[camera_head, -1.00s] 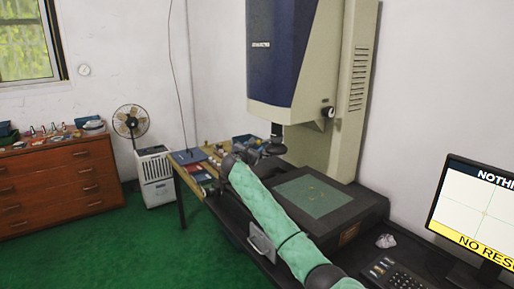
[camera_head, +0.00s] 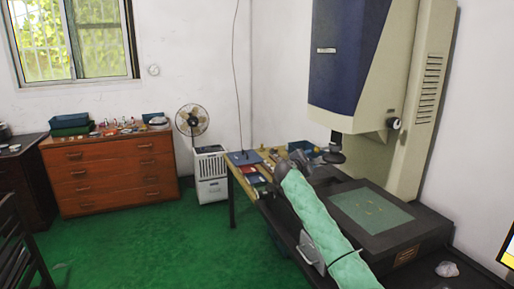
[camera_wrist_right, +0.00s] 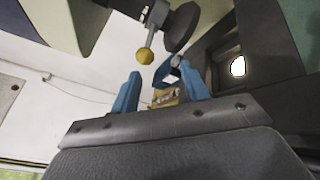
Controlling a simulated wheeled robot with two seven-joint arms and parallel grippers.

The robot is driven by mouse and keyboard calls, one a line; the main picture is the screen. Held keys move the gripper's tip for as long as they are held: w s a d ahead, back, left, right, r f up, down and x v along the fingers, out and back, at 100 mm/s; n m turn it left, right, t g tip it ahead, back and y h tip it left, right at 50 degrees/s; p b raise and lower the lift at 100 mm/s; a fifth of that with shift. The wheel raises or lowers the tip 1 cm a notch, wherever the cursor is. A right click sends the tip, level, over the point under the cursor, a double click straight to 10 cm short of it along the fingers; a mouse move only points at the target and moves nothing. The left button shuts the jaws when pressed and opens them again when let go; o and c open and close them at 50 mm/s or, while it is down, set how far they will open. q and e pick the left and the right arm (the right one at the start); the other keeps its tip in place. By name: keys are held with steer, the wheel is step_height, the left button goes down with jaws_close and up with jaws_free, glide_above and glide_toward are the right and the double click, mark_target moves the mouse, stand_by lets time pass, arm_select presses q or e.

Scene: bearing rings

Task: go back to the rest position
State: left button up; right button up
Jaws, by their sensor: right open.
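My right arm, in a pale green sleeve (camera_head: 320,225), comes in from the bottom of the head view and reaches across the front left of the measuring machine. Its dark wrist end is beside the machine's stage, and its fingers are not clear there. In the right wrist view my right gripper (camera_wrist_right: 160,88) has its two blue fingers spread apart, with nothing held between them. A yellow ball (camera_wrist_right: 145,56) on a thin stem shows beyond the fingers, apart from them. My left gripper is not in view.
The measuring machine's glass stage (camera_head: 372,211) and its tall column (camera_head: 425,95) stand right of my arm. A side table (camera_head: 243,158) with small items is behind it. A wooden drawer chest (camera_head: 112,175) and a fan (camera_head: 192,120) stand farther back.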

steer(key=s+a+r+m+y, duration=0.4)
steer(key=s+a+r+m, duration=0.1)
steer(key=s+r+m, duration=0.4)
steer(key=s+a+f+m+y, duration=0.2)
steer(key=s+a+f+m, duration=0.1)
steer(key=s+m, duration=0.15)
steer(key=s+f+m+g+y, duration=0.1)
steer(key=s+f+g, duration=0.3)
steer(key=s+f, duration=1.2)
steer(key=s+f+g+y, duration=0.3)
steer(key=s+f, duration=1.4)
steer(key=s, duration=0.9)
steer(key=s+a+f+m+g+y, duration=0.1)
steer(key=s+f+g, duration=0.3)
steer(key=s+f, duration=1.2)
steer(key=s+y, duration=0.1)
steer(key=s, duration=0.5)
steer(key=shift+f+m+g, duration=0.3)
steer(key=shift+f+m, duration=0.05)
steer(key=shift+s, duration=0.1)
